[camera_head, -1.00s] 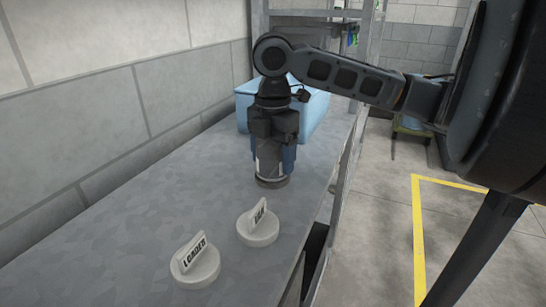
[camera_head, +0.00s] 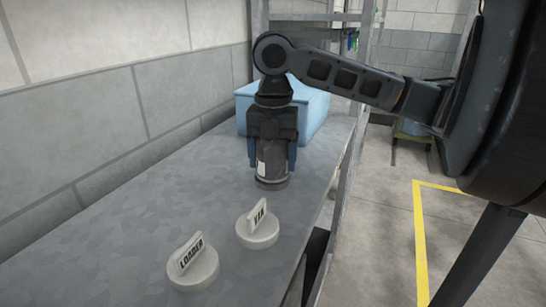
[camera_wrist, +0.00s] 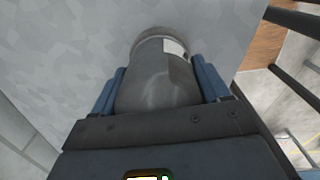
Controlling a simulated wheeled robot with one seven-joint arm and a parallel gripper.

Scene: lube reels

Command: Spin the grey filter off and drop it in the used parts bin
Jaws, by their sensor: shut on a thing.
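The grey filter (camera_head: 271,163) stands upright at the far part of the metal bench, on a low dark base (camera_head: 271,184). My gripper (camera_head: 272,158) comes down on it from above, with its blue fingers on either side of the filter body. It is shut on the filter. In the wrist view the filter (camera_wrist: 158,85) sits between both blue fingers, with a pale label on its side. A blue bin (camera_head: 312,112) stands right behind my gripper; it carries no readable marking, so I cannot tell if it is the used parts bin.
Two white knob-like pieces stand on the near bench (camera_head: 110,240), marked LOADER (camera_head: 193,264) and VAN (camera_head: 258,230). A block wall (camera_head: 80,110) runs along the left. A metal post (camera_head: 350,170) stands at the bench's right edge. Yellow floor lines (camera_head: 420,240) lie to the right.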

